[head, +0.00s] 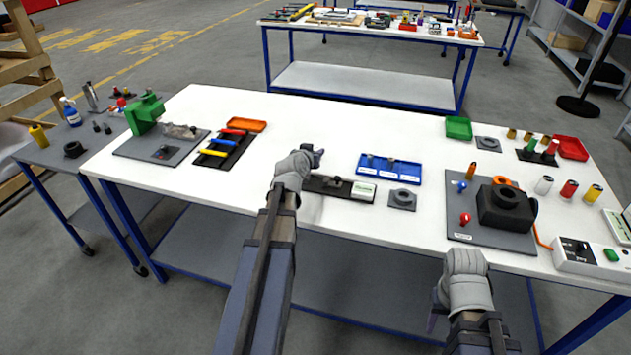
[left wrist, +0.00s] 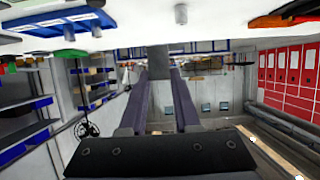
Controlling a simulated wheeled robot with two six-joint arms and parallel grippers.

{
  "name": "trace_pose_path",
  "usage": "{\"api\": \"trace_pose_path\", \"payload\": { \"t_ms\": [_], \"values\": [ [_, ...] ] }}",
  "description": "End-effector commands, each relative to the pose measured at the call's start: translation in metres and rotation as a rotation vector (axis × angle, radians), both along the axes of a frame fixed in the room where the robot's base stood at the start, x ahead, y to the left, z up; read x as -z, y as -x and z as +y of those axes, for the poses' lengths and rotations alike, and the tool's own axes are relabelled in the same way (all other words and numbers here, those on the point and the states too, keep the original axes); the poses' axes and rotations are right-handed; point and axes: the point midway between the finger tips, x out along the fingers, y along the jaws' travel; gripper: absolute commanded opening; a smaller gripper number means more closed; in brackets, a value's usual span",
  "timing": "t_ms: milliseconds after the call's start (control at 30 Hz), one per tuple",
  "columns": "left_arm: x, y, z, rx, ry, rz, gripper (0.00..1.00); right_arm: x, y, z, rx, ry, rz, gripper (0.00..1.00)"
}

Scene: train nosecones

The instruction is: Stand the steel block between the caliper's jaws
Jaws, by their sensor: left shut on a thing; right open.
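The caliper (head: 363,191), with a white and green display, lies on a dark base on the white table, just right of my left gripper. Its jaws are small and partly hard to make out behind the gripper. My left gripper (head: 317,155) is above the table behind the caliper, shut on a small grey piece, the steel block (left wrist: 159,62). The piece shows between the fingers in the left wrist view; in the head view it is hardly visible. My right gripper (head: 436,311) is open and low at the table's front edge.
A black fixture (head: 506,222) is further right. A dark tray with colored handles (head: 222,151) and a green machine (head: 144,113) stand left. The table's front middle-left is clear.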

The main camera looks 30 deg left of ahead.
Motion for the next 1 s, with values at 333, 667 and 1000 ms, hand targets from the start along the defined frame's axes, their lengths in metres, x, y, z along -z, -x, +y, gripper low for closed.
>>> {"api": "trace_pose_path", "payload": {
  "t_ms": [333, 667, 1000],
  "values": [
    [0.053, 0.000, 0.000, 0.000, 0.000, -0.001, 0.00, 0.053, 0.000, 0.000, 0.000, 0.000, 0.000, 0.50],
    [0.062, 0.000, 0.000, 0.000, 0.000, -0.001, 0.00, 0.062, 0.000, 0.000, 0.000, 0.000, 0.000, 0.50],
    [0.098, 0.000, 0.000, 0.000, 0.000, -0.001, 0.00, 0.098, 0.000, 0.000, 0.000, 0.000, 0.000, 0.50]
  ]
}}
